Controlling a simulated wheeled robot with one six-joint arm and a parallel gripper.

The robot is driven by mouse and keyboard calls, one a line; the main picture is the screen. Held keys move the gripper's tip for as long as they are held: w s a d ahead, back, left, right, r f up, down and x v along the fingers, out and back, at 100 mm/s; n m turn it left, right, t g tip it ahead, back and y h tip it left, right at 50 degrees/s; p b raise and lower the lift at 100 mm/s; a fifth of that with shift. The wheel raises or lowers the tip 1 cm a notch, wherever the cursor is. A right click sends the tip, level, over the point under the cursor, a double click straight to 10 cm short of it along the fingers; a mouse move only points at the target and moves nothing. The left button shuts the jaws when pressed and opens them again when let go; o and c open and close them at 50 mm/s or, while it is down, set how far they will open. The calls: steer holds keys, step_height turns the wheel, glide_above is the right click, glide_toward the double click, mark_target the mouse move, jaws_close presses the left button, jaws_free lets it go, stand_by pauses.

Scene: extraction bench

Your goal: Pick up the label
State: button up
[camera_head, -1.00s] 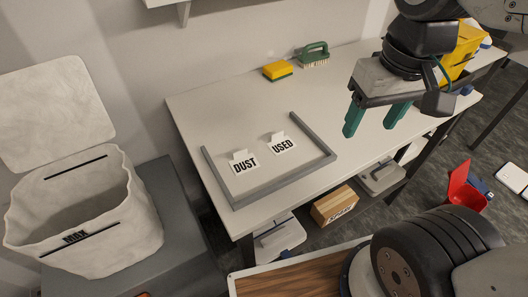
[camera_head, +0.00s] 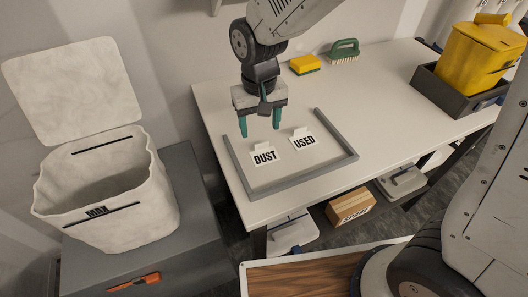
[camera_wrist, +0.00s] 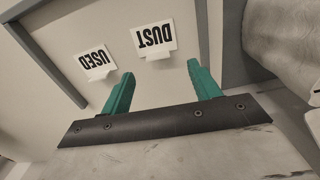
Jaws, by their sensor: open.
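Two white labels stand on the bench inside a grey frame. The label reading DUST (camera_head: 265,156) is on the left in the head view, and the label reading USED (camera_head: 304,141) is to its right. In the wrist view the DUST label (camera_wrist: 154,36) lies ahead of the fingers, and the USED label (camera_wrist: 93,60) is to its left; both read upside down. My gripper (camera_head: 260,131) is open and empty, its green fingers above the bench near the DUST label. It also shows in the wrist view (camera_wrist: 158,80).
A grey raised frame (camera_head: 290,181) borders the labels. A yellow sponge (camera_head: 305,65) and a green brush (camera_head: 343,51) lie at the back. A yellow bin (camera_head: 480,55) stands at the right. An open white bin (camera_head: 105,190) stands left of the bench. The bench middle is clear.

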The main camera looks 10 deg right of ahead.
mark_target(265, 153)
steer(key=f, duration=0.6)
steer(key=shift+w+d, duration=0.2)
steer(key=c, duration=1)
